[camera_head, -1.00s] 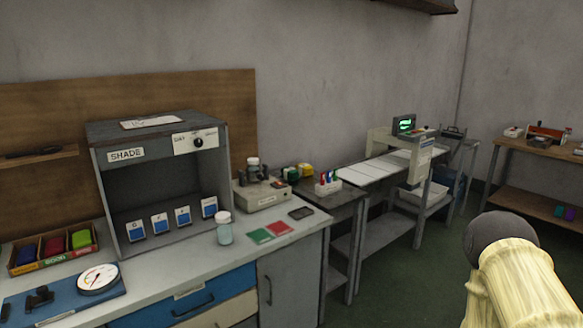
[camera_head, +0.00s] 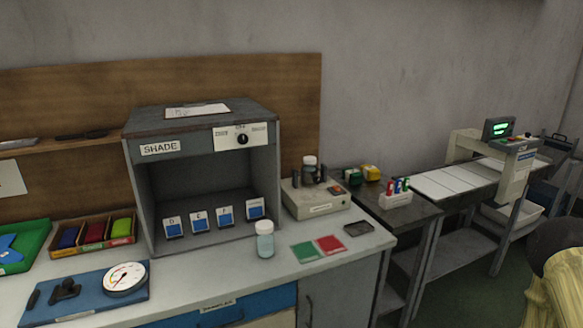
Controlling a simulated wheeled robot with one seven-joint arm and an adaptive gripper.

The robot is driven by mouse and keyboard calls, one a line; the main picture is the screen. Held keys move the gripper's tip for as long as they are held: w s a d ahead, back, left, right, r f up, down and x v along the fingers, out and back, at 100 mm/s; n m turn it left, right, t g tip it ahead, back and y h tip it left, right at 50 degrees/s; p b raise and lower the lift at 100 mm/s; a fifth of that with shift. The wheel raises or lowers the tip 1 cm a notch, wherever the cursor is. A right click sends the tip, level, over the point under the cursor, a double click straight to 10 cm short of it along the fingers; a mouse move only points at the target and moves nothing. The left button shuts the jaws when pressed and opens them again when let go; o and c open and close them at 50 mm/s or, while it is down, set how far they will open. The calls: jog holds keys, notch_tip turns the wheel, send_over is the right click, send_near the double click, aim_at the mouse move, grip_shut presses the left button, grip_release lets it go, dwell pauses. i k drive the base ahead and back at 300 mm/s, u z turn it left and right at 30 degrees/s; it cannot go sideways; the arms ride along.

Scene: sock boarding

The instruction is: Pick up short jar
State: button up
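A small pale jar (camera_head: 265,241) with a white lid stands upright on the grey counter, in front of the shade box's right side. Another small jar (camera_head: 309,165) with a dark cap shows on the grey device at the counter's right end, partly among dark parts. Part of my arm, cream with a dark rounded joint, shows at the lower right edge. My gripper is not in view. The jars stand free of my arm.
The shade box (camera_head: 140,190) with several sample cards stands behind the pale jar. Green (camera_head: 306,252) and red (camera_head: 330,244) cards lie to its right, and a dark flat item (camera_head: 358,229) beyond. A blue board with a dial gauge (camera_head: 125,278) lies left.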

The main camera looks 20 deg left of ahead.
aim_at(307, 168)
jog(key=u, duration=0.6)
jog(key=i, duration=0.65)
jog(key=u, duration=0.7)
